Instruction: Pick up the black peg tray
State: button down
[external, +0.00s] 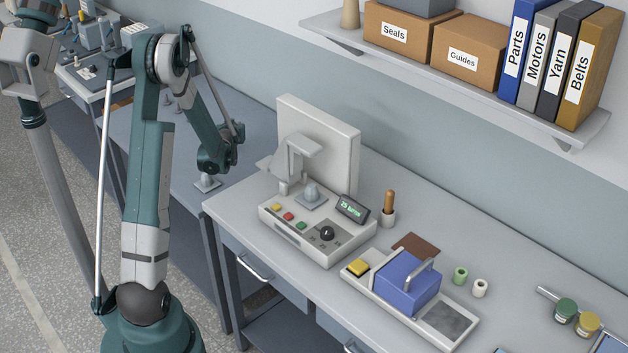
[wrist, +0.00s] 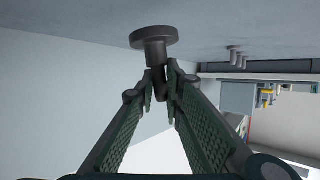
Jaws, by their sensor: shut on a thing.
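My gripper (wrist: 160,90) has its two ribbed green fingers closed together in the wrist view. They are shut on a dark grey post with a round flange (wrist: 153,38), which sticks out beyond the fingertips. In the external view my arm's end hangs low over the back-left bench, just above a small grey post on a disc base (external: 206,183). The fingers are too small to make out there. I cannot pick out a black peg tray in either view, nor tell whether the held post belongs to one.
A white control unit (external: 318,236) with an upright panel stands right of my arm. Beyond it are a blue block (external: 405,285) with a handle, small bobbins (external: 460,275) and jars (external: 565,310). A shelf (external: 460,75) with boxes and binders overhangs the back wall.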

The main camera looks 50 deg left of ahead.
jog(key=shift+r+p, duration=0.5)
jog(key=shift+r, duration=2.2)
